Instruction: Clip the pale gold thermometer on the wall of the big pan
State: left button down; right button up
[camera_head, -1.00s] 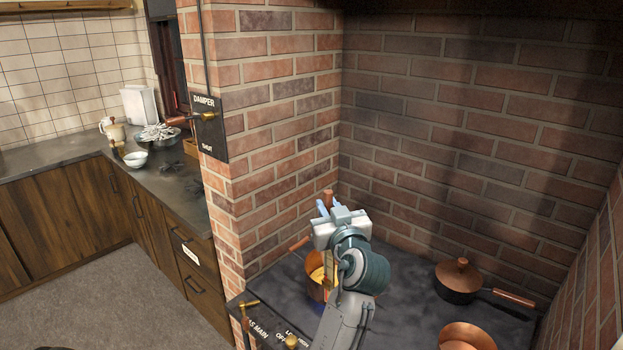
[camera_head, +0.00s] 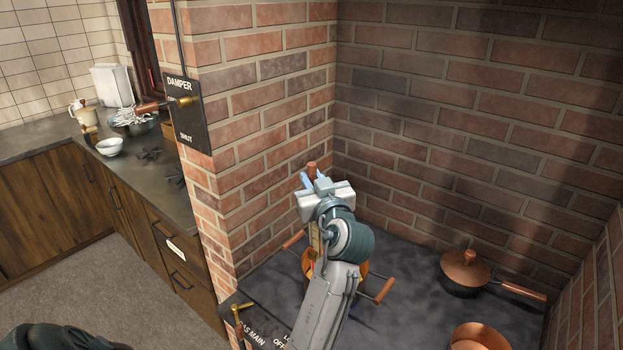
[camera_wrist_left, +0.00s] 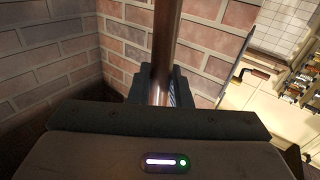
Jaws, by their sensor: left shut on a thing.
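My left gripper (camera_head: 312,180) is shut on the brown rod-shaped handle (camera_head: 312,167) of the thermometer. In the left wrist view the handle (camera_wrist_left: 165,50) stands upright between the fingers. The thermometer's pale gold strip (camera_head: 315,237) shows below the gripper, in front of a copper pan on the stove, seemingly the big pan (camera_head: 307,266). This pan has two brown side handles. My left arm hides much of its wall and rim, and I cannot tell whether the thermometer touches the wall. My right gripper is not in view.
A lidded copper pan (camera_head: 466,272) with a long handle stands on the stove (camera_head: 415,262) to the right. An open copper pan (camera_head: 478,338) is cut off at the bottom edge. Brick walls (camera_head: 440,120) close the stove's back and sides. Dark stove top lies clear between the pans.

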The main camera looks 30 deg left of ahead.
pick_arm(q)
jog(key=shift+f+b, duration=0.35)
jog(key=shift+f, duration=0.35)
jog(key=shift+w+a+f, duration=0.15)
jog(key=shift+a, duration=0.05)
jog(key=shift+w+a+f, duration=0.1)
jog(key=shift+w, duration=0.1)
jog(key=shift+f, duration=0.2)
jog(key=shift+s+f+b, duration=0.2)
jog(key=shift+f+b, duration=0.1)
jog(key=shift+w+f+b, duration=0.2)
jog(key=shift+f+b, duration=0.15)
jog(key=shift+f, duration=0.5)
jog(key=shift+f+b, duration=0.65)
jog(key=shift+f, duration=0.05)
jog(key=shift+f+b, duration=0.7)
jog(key=shift+b, duration=0.05)
jog(key=shift+f+b, duration=0.5)
jog(key=shift+b, duration=0.1)
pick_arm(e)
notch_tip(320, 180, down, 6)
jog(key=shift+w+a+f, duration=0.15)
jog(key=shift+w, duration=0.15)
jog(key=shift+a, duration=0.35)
pick_arm(q)
jog(key=shift+f+b, duration=0.3)
jog(key=shift+b, duration=0.2)
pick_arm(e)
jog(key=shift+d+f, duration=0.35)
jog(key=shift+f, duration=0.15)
